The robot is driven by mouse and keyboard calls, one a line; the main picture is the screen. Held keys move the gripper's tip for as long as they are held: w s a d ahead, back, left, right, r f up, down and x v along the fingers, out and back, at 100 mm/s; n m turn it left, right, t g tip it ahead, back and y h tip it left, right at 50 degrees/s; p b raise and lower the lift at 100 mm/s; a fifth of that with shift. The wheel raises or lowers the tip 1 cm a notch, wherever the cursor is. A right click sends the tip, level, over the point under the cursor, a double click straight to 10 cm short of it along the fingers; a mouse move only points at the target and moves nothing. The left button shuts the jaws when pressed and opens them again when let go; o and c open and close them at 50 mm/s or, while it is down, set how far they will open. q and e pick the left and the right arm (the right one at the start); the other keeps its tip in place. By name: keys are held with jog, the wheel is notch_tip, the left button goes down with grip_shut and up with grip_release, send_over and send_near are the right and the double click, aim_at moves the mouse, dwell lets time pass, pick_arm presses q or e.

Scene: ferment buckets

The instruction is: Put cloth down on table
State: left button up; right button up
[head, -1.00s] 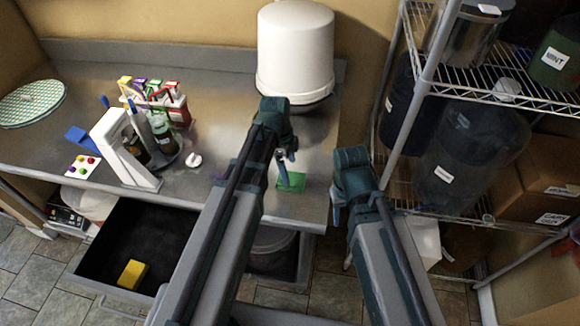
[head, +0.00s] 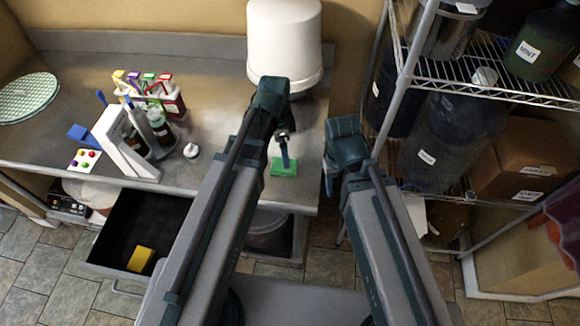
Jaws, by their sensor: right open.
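A small green cloth (head: 284,167) lies on the steel table (head: 220,178) near its front right edge, below the white bucket. My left arm reaches over the table. The slim grey-blue fingers of my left gripper (head: 286,158) point down at the cloth, at or just above it. Whether they are apart or touch it is too small to tell. My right gripper (head: 328,182) is open, to the right of the cloth near the table's right edge. It is partly hidden by my own arm, and I see nothing in it.
A white bucket (head: 284,45) stands behind the cloth. A white stand (head: 122,145) and bottles (head: 160,128) are on the left. An open black drawer (head: 135,225) holds a yellow sponge (head: 140,259). A wire shelf (head: 500,84) with jugs stands right.

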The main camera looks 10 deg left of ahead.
pick_arm(q)
jog(key=s+d+n+y, duration=0.2)
jog(key=s+d+n, duration=0.3)
jog(key=s+n, duration=0.5)
jog(key=shift+s+n, duration=0.2)
jog(key=shift+n, duration=0.1)
